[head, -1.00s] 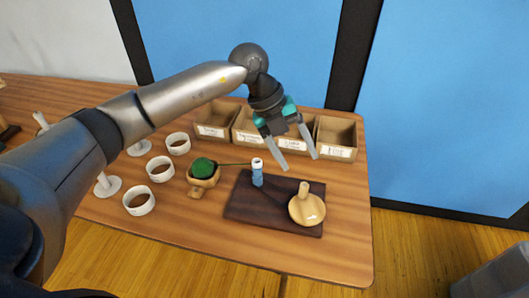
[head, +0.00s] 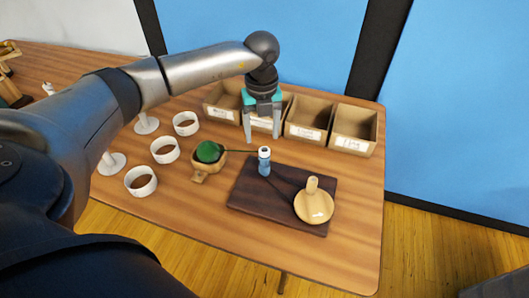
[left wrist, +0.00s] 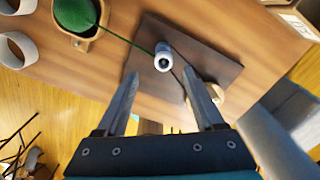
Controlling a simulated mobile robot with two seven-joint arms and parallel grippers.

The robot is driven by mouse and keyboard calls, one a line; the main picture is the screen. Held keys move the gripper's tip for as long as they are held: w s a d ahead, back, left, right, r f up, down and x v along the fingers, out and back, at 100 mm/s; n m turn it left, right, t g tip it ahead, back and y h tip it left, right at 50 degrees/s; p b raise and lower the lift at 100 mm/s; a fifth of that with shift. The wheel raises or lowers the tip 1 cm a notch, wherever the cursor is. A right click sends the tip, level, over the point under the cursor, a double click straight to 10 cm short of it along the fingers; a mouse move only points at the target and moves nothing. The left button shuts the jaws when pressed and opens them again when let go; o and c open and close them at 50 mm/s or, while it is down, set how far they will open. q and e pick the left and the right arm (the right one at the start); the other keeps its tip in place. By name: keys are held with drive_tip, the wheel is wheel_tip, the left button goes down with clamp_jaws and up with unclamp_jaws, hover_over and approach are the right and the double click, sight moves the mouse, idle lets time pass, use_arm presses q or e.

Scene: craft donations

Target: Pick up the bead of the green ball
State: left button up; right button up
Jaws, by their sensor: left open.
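A green ball (head: 208,152) of yarn sits in a wooden bowl with a handle (head: 198,177). It also shows at the top left of the left wrist view (left wrist: 76,14). A green strand runs from it to a small blue cylinder with a white top, apparently the bead (head: 264,161), upright on a dark board (head: 250,195). In the left wrist view the bead (left wrist: 163,57) appears between and just beyond the fingertips. My left gripper (head: 262,138) is open and empty, pointing down, behind and above the bead in the head view. My right gripper is not in view.
A round wooden piece with an upright peg (head: 314,206) stands on the board's right part. Several labelled open boxes (head: 308,118) line the table's back. White rings (head: 165,150) and white stands are at left. The table's front right is clear.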

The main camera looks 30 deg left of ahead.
sight(264, 151)
use_arm(q)
drive_tip(key=shift+w+d+f+b, duration=0.1)
drive_tip(key=shift+f+b, duration=0.15)
drive_tip(key=shift+f, duration=1.1)
drive_tip(key=shift+w+d+f+b, duration=0.1)
drive_tip(key=shift+f+b, duration=0.1)
drive_tip(key=shift+f, duration=1.15)
drive_tip(key=shift+c, duration=0.3)
clamp_jaws()
